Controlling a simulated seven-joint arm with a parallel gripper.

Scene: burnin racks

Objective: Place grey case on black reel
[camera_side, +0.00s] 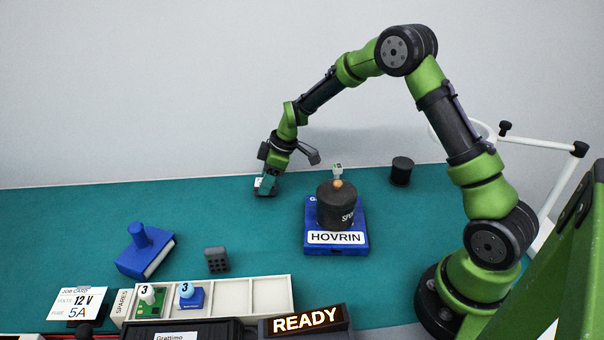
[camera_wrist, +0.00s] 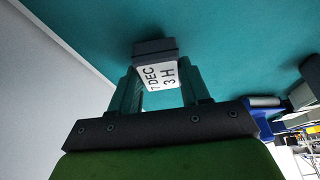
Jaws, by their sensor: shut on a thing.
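My gripper (camera_side: 268,180) is low at the back of the green table, left of the blue base. It is shut on a dark grey case with a white label (camera_side: 264,190). Whether the case touches the table I cannot tell. A large black reel (camera_side: 333,209) with part of a white word stands on a blue base labelled HOVRIN (camera_side: 312,245). A small orange-tan knob and a small pale block (camera_side: 337,168) are on top of this reel.
A short black cylinder (camera_side: 401,172) stands at the back right. A blue book-like block with a peg (camera_side: 146,252) and a small dark grey block (camera_side: 217,260) lie at front left. A white spares tray (camera_side: 258,298) and a READY sign (camera_side: 305,321) line the front.

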